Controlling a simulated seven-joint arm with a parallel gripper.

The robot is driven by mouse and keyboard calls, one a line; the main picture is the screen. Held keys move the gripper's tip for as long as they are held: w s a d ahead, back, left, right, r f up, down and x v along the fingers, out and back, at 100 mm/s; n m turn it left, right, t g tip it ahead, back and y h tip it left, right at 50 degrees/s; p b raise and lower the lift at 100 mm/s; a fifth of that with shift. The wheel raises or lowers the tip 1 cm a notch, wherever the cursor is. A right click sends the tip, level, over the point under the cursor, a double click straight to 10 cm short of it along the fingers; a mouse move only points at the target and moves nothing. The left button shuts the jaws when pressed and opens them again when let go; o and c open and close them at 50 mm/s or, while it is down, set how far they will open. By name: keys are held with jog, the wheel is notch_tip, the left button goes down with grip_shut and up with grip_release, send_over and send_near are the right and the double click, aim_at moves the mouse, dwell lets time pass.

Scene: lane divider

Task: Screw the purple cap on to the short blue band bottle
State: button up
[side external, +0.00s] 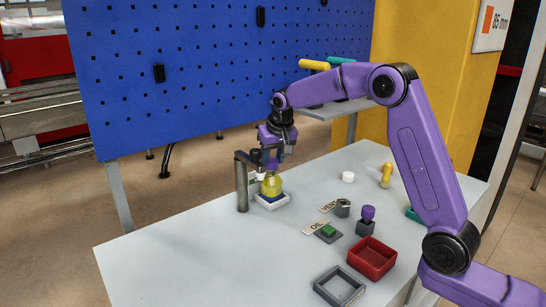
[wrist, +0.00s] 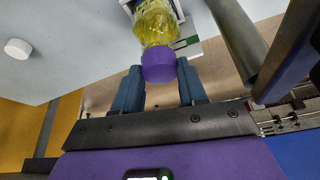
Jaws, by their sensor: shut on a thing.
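The yellow bottle (side external: 271,186) stands upright in a shallow white holder (side external: 283,203) with blue inside. It also shows in the wrist view (wrist: 155,22), where its band is not clear. The purple cap (wrist: 159,65) lies in line with the bottle's top, between my two blue-grey fingers. My gripper (wrist: 161,78) is shut on the cap. In the side view my gripper (side external: 268,165) points down right over the bottle, and its fingers hide the cap and neck. I cannot tell whether the threads are engaged.
A grey post (side external: 242,187) stands close left of the bottle. A white disc (side external: 348,177), a yellow piece (side external: 386,175), a purple-topped piece (side external: 367,214), a red tray (side external: 371,258) and a grey tray (side external: 339,286) lie to the right. The table's front left is clear.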

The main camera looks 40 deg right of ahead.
jog(key=o, duration=0.6)
jog(key=shift+n+y, duration=0.3)
jog(key=shift+n, duration=0.5)
jog(key=shift+d, duration=0.1)
jog(key=shift+n+y, duration=0.4)
jog(key=shift+n, duration=0.5)
jog(key=shift+n+y, duration=0.3)
jog(key=shift+n, duration=0.5)
